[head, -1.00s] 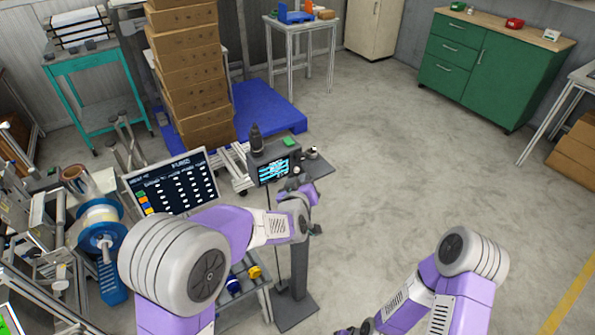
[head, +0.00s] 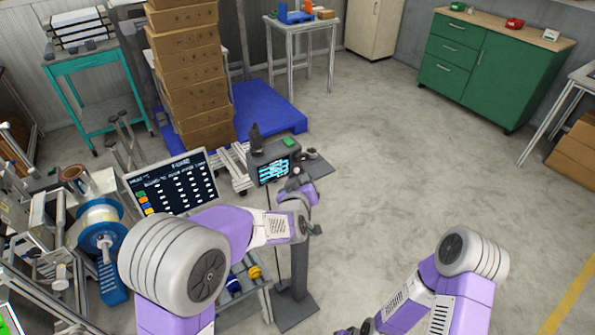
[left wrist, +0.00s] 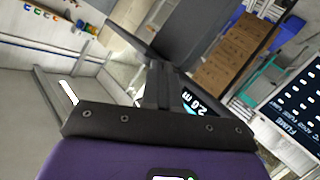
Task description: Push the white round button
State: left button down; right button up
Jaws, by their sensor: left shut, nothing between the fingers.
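A dark box machine with a lit screen (head: 274,170) stands on a post near the middle of the head view. A small pale round part (head: 311,153), apparently the white round button, shows on the dark shelf at the machine's right; its details are too small to tell. My right gripper (head: 366,328) is at the bottom edge, only partly visible.
A green button (head: 289,142) is on top of the machine. A large monitor (head: 172,185) stands to its left, with reels (head: 100,235) further left. Stacked cardboard boxes (head: 190,75) rise behind. The floor on the right is clear up to the green cabinet (head: 490,70).

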pick_arm(q)
jog(key=shift+w+a, duration=0.1)
jog(key=shift+w, duration=0.05)
dwell(0.4)
jog(key=shift+w+a, duration=0.15)
jog(key=shift+w, duration=0.05)
jog(key=shift+w+a+b, duration=0.25)
jog(key=shift+w+b, duration=0.05)
jog(key=shift+w, duration=0.05)
dwell(1.0)
jog(key=shift+s+d, duration=0.5)
jog(key=shift+s, duration=0.2)
jog(key=s+d, duration=0.1)
jog(key=s, duration=0.1)
jog(key=s+d+p, duration=0.1)
jog(key=s+d, duration=0.1)
dwell(0.4)
jog(key=shift+a+f, duration=0.1)
dwell(0.5)
